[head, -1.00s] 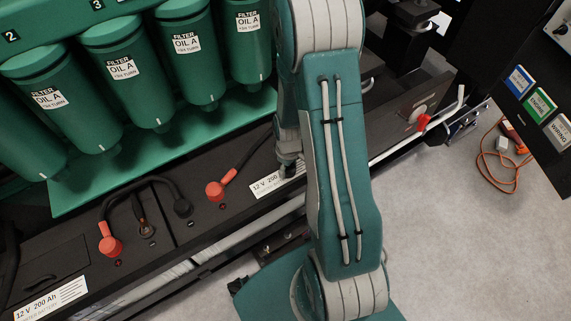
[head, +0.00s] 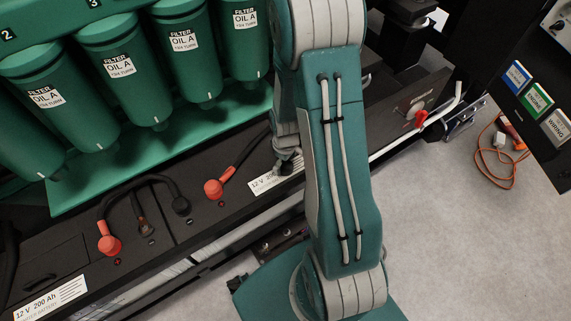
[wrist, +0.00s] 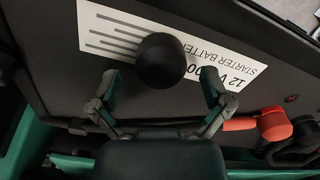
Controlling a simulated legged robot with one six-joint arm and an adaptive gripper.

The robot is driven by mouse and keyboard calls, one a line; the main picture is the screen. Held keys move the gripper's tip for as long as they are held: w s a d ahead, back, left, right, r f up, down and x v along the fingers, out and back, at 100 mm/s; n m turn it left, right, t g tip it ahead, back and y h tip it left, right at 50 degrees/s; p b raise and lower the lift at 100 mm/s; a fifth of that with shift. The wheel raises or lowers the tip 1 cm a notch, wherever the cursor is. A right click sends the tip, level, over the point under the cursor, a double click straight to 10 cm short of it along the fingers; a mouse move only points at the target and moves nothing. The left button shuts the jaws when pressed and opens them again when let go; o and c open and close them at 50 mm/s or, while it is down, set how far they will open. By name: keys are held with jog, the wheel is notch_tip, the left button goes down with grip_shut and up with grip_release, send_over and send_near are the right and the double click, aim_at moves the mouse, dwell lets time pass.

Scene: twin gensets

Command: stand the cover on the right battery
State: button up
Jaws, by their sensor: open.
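The right battery (head: 232,203) is a long black case with a white label (head: 262,184); its black top also shows in the wrist view (wrist: 55,65). A black round piece (wrist: 158,60), possibly the cover, shows between my fingertips and over the label. I cannot tell whether it touches the battery. My gripper (wrist: 160,80) is open, with one finger on each side of the round piece and no visible grip on it. In the head view my gripper (head: 289,163) is at the label, partly hidden by my arm.
A red terminal boot (head: 214,188) with a cable stands left of the label. Another red boot (head: 108,240) and a black clamp (head: 181,205) are further left. Green oil filters (head: 187,50) hang behind.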

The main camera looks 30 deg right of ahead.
notch_tip(320, 180, up, 11)
notch_tip(320, 180, up, 15)
jog(key=m+t, duration=0.2)
jog(key=t, duration=0.1)
send_over(285, 164)
jog(key=s+a, duration=0.4)
jog(key=a, duration=0.2)
jog(key=s+a+r+m+t, duration=0.2)
jog(key=s+a+r, duration=0.2)
jog(key=s+r, duration=0.3)
jog(key=shift+s+a+r+m+t, duration=0.3)
jog(key=shift+s+a+r+m, duration=0.1)
jog(key=shift+s, duration=0.45)
jog(key=shift+c, duration=0.3)
